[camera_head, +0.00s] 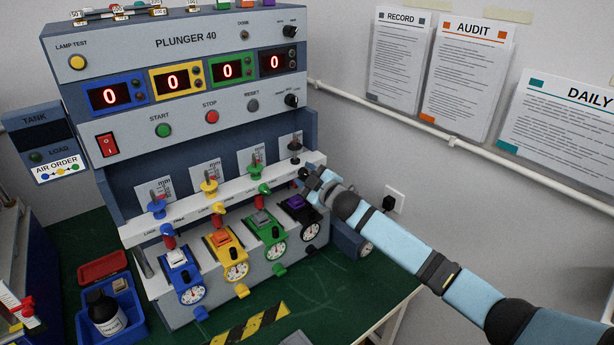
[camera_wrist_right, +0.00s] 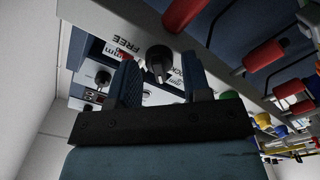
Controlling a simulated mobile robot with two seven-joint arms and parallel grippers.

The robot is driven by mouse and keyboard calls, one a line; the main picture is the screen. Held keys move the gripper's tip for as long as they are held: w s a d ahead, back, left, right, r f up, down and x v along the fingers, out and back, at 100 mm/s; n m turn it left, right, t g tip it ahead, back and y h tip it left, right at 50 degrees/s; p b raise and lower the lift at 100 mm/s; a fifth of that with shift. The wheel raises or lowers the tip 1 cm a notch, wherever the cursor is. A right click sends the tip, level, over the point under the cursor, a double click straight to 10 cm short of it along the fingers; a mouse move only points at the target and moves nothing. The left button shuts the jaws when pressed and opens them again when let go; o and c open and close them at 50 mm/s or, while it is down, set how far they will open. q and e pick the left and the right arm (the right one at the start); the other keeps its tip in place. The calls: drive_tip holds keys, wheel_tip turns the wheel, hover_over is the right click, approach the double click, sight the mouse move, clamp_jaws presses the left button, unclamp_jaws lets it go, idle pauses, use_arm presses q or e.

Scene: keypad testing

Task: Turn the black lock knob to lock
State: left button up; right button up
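The black lock knob (camera_wrist_right: 158,62) shows in the right wrist view, between the "FREE" and "LOCK" labels on the white rail (camera_wrist_right: 185,97). My right gripper (camera_wrist_right: 158,66) is open, with one finger on each side of the knob and a gap to each. The knob's pointer ridge faces toward the gripper's palm. How deep the knob sits between the fingers is hard to tell. In the head view my right gripper (camera_head: 313,178) is at the right end of the rail, beside the black plunger (camera_head: 294,147), and largely hides the knob. My left gripper is not in view.
The grey "PLUNGER 40" machine (camera_head: 185,42) stands on a green bench (camera_head: 315,300). Blue, yellow and green plungers line the rail, with coloured dial units (camera_head: 236,271) below. A blue tray with a dark bottle (camera_head: 105,312) stands at left. A wall socket (camera_head: 393,201) is at right.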

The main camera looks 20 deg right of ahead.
drive_tip(key=shift+o, duration=0.4)
drive_tip(key=shift+s, duration=0.1)
drive_tip(key=shift+s+d, duration=0.1)
drive_tip(key=shift+s, duration=0.15)
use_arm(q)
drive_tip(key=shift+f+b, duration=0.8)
use_arm(e)
drive_tip(key=v, duration=1.3)
use_arm(q)
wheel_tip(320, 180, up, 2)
drive_tip(key=shift+p, duration=1.05)
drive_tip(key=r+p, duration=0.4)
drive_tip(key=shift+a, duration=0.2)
use_arm(e)
drive_tip(key=s+a+f+m+g+h, duration=0.1)
drive_tip(key=s+a+f+m+g, duration=0.1)
drive_tip(key=s+f, duration=0.5)
drive_tip(key=s+a+f+m+g+h, duration=0.1)
drive_tip(key=s+f, duration=0.5)
drive_tip(key=s, duration=0.9)
drive_tip(key=s+a+f+m+g+h, duration=0.1)
drive_tip(key=s+a+f+m+g, duration=0.2)
drive_tip(key=s+f+m, duration=0.4)
drive_tip(key=s+a, duration=0.1)
drive_tip(key=s, duration=0.4)
drive_tip(key=shift+a+f, duration=0.3)
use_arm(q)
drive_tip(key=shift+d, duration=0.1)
